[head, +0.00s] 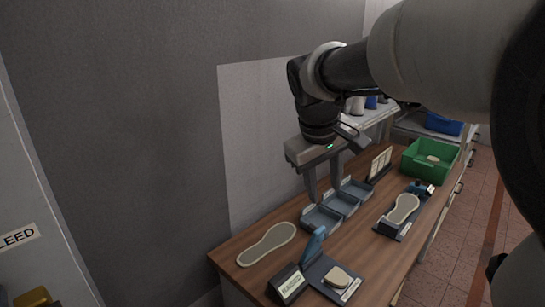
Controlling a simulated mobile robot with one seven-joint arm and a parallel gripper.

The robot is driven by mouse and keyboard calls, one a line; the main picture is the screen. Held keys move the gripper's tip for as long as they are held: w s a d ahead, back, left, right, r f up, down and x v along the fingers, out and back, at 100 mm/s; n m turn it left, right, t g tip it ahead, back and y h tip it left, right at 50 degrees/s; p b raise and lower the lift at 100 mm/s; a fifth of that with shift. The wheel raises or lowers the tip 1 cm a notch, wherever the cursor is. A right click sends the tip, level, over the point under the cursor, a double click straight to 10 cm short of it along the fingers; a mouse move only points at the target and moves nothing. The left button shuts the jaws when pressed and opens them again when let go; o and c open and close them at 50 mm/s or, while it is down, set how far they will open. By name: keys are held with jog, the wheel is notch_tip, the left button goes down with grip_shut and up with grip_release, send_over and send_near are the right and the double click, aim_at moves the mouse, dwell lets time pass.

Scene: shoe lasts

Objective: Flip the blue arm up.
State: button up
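A blue arm (315,244) stands tilted up at the back of the dark fixture (318,272) at the near end of the bench. A pale heel-shaped piece (337,278) lies on this fixture. A second blue part (420,188) shows low at the far end of another dark fixture (388,229), which holds a pale sole (403,208). The pictures do not settle which blue part the task means. My gripper (326,191) points down above the grey-blue trays, behind and above the near blue arm and apart from it. Its fingers are spread, with nothing visible between them.
Grey-blue trays (320,219) stand in a row below my gripper. A sole-shaped pad (266,244) lies at the left edge of the wooden bench (359,236). A labelled block (287,284) stands in front. A card rack (380,164) and green crate (429,159) are farther back.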

aim_at(310, 224)
jog(key=w+a+f+n+h+b, duration=0.1)
jog(key=w+a+f+n, duration=0.1)
jog(key=w+f, duration=0.4)
jog(key=w+a+f+n, duration=0.15)
jog(key=w+f, duration=0.25)
jog(key=w, duration=0.4)
jog(key=shift+m+g, duration=0.25)
jog(key=shift+g, duration=0.15)
jog(key=x, duration=1.7)
jog(key=shift+d+r+p, duration=0.1)
jog(key=shift+d+p, duration=0.05)
jog(key=shift+p, duration=0.25)
grip_shut()
